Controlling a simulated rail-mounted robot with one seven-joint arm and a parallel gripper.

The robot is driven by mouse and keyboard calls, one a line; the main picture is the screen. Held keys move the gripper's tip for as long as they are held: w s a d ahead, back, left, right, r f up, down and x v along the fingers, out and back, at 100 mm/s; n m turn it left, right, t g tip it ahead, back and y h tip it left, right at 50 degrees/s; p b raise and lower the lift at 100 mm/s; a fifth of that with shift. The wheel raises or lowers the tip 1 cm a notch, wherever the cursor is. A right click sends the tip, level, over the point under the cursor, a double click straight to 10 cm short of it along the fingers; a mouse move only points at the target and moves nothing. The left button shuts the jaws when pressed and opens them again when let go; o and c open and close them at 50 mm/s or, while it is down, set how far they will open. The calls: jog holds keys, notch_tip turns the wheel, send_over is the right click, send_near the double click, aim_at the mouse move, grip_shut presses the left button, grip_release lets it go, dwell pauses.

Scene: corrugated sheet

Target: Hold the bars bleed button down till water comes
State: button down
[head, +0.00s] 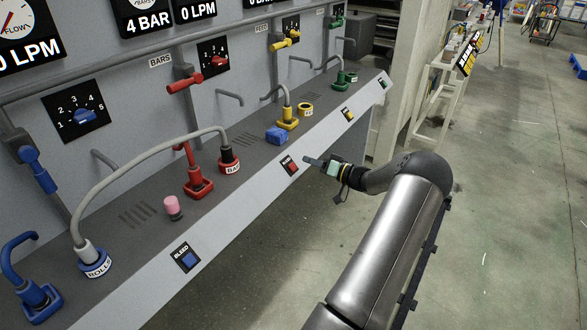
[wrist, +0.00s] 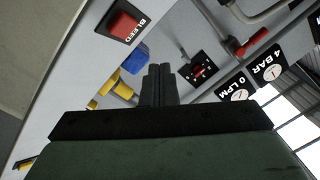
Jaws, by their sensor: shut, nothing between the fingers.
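The red bars bleed button (head: 291,166) sits in a black plate on the sloping front edge of the panel ledge. In the wrist view the red button (wrist: 124,22), labelled BLEED, is at the upper left, clear of the fingertips. My gripper (head: 308,160) is shut and empty, its dark fingers pointing at the panel just right of the button; I see no contact. In the wrist view the shut fingers (wrist: 158,70) point up the middle. The red BARS valve (head: 183,84) is on the wall. The displays above read 4 BAR (head: 148,22) and 0 LPM (head: 195,10).
A grey hose (head: 140,152) arches from the blue ROLLS port to the red BARS port (head: 229,166). A blue block (head: 276,136) and a pink-topped piece (head: 172,206) stand on the ledge. A blue bleed button (head: 187,258) is lower left. The floor at right is open.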

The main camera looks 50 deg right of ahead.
aim_at(291, 164)
jog(key=shift+w+a+f+b, duration=0.15)
jog(key=shift+w+f+b, duration=1.3)
jog(key=shift+w+f, duration=0.2)
jog(key=shift+f+b, duration=0.2)
jog(key=shift+b, duration=0.15)
dwell(0.7)
jog(key=shift+w+f+b, duration=0.15)
jog(key=shift+w+b, duration=0.1)
jog(key=shift+b, duration=0.25)
jog(key=shift+w+a+f+b, duration=0.1)
jog(key=shift+w+f+b, duration=0.2)
jog(key=shift+b, duration=0.25)
dwell(1.8)
jog(key=shift+s+r, duration=0.6)
jog(key=shift+r, duration=0.05)
